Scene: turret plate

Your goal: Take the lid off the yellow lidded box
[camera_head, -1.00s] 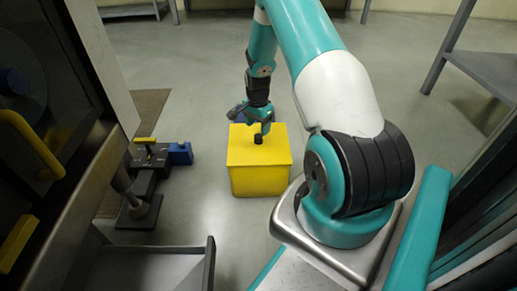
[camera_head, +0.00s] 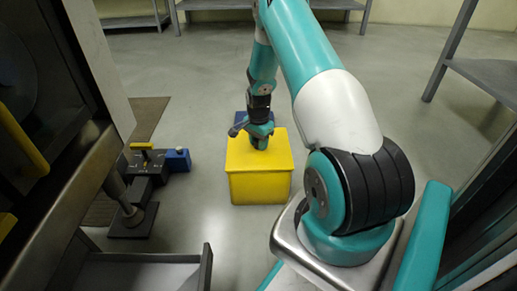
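The yellow lidded box (camera_head: 259,187) stands on the grey floor in the middle of the view. Its flat yellow lid (camera_head: 262,165) sits on top. My gripper (camera_head: 259,144) is over the rear part of the lid, pointing down. It covers the dark knob that stands on the lid, so the knob is hidden now. The fingers are small and partly hidden, and I cannot tell whether they are open or closed around the knob.
A dark fixture with a yellow-topped handle (camera_head: 147,160) and a blue block (camera_head: 177,160) stands to the left. A grey tray (camera_head: 140,272) is at the lower left.

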